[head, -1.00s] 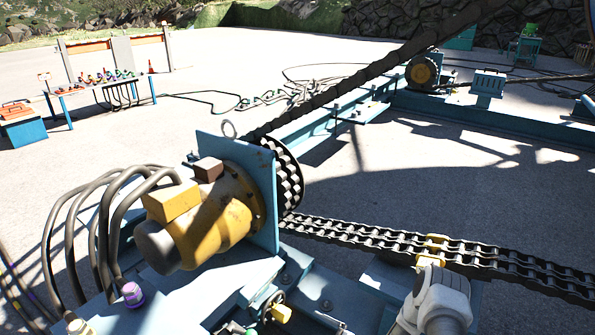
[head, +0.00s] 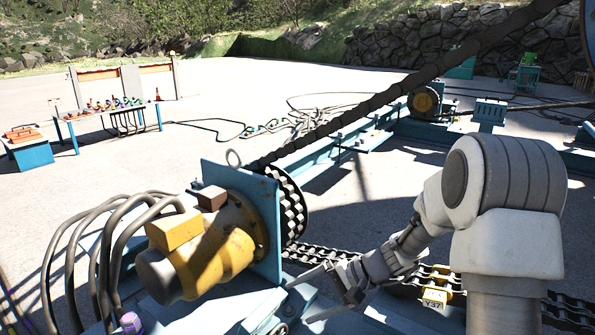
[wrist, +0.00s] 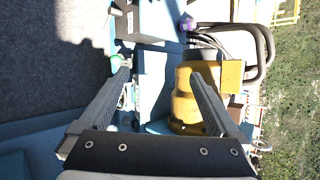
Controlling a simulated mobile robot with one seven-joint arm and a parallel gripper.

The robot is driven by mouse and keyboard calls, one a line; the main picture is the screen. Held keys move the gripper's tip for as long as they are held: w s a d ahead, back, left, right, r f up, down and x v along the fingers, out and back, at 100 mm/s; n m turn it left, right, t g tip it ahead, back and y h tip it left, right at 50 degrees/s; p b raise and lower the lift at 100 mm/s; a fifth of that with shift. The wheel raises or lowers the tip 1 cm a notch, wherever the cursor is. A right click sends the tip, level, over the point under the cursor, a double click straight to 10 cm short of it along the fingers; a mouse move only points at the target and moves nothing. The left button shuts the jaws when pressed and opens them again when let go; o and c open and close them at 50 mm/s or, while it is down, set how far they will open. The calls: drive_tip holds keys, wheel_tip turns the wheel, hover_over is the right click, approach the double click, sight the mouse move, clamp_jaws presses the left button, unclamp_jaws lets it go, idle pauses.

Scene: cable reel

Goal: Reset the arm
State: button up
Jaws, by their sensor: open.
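My gripper (head: 318,296) is in the head view at the lower middle, in front of the chain and to the right of the yellow motor. In the wrist view my gripper (wrist: 165,85) shows two fingers spread wide apart with nothing held between them. My white arm stands at the right of the head view and hides part of the chain. The double-row chain (head: 318,256) runs from the sprocket (head: 291,210) to the right. A yellow link tagged Y37 (head: 434,297) sits on the chain, apart from my gripper.
The yellow motor (head: 212,244) is bolted to a blue plate (head: 240,185), with thick hoses at its left. It also shows in the wrist view (wrist: 190,95). A blue table (head: 95,114) stands at the far left. Open paved ground lies behind.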

drive_tip(key=s+d+r+n+t+h, duration=0.25)
drive_tip(key=s+d+r+h, duration=0.3)
drive_tip(key=s+r, duration=0.45)
drive_tip(key=s+d+r+n+t+h, duration=0.2)
drive_tip(key=s+d+r+n+h, duration=0.45)
drive_tip(key=s, duration=0.65)
wheel_tip(320, 180, up, 25)
drive_tip(key=m+y+p, duration=0.1)
drive_tip(key=m+p, duration=0.2)
drive_tip(key=p, duration=2)
drive_tip(key=shift+f, duration=0.15)
